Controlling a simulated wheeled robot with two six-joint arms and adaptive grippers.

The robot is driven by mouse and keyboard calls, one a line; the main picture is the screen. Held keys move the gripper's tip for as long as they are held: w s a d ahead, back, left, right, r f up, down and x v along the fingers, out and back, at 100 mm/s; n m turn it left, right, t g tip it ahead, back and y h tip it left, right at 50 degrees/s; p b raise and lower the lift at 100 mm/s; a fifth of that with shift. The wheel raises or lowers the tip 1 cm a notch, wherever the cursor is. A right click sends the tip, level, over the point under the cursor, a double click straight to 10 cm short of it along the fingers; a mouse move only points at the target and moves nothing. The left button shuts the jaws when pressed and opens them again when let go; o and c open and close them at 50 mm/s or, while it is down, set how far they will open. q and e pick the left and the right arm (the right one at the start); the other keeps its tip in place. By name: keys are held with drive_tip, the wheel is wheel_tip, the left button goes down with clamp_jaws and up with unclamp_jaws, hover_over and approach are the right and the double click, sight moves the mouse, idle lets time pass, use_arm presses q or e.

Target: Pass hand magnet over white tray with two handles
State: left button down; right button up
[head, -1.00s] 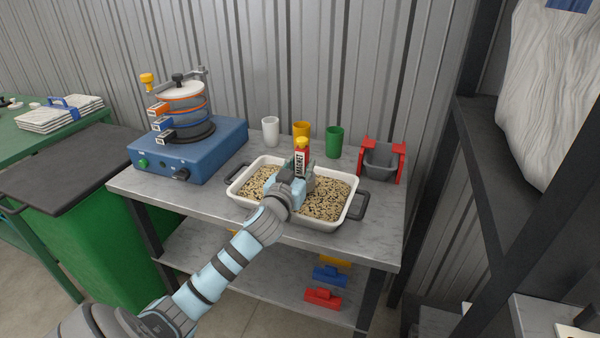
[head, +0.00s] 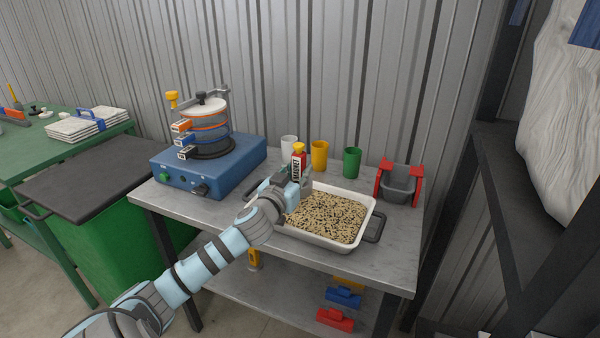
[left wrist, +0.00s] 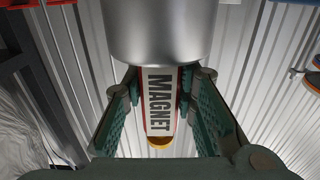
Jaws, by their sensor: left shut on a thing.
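The white tray (head: 318,240) with two dark handles stands on the grey table and holds a speckled layer of tan and black grains. My left gripper (head: 296,180) is shut on the hand magnet (head: 298,160), which has a red body, a white MAGNET label and a yellow top. It holds the magnet over the tray's left end, and the arm hides that end and most of the left handle. In the left wrist view the magnet (left wrist: 160,100) sits between the gripper's fingers (left wrist: 160,118), with a silver cylinder at its end. My right gripper is not in view.
A blue sieve shaker (head: 205,168) stands left of the tray. White, yellow (head: 319,154) and green (head: 352,162) cups stand behind it. A grey bin in a red holder (head: 398,184) is at the back right. A dark shelf frame (head: 490,210) borders the right.

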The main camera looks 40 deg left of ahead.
sight(299, 152)
use_arm(q)
drive_tip(key=shift+r+p, duration=2.25)
drive_tip(key=shift+r, duration=0.45)
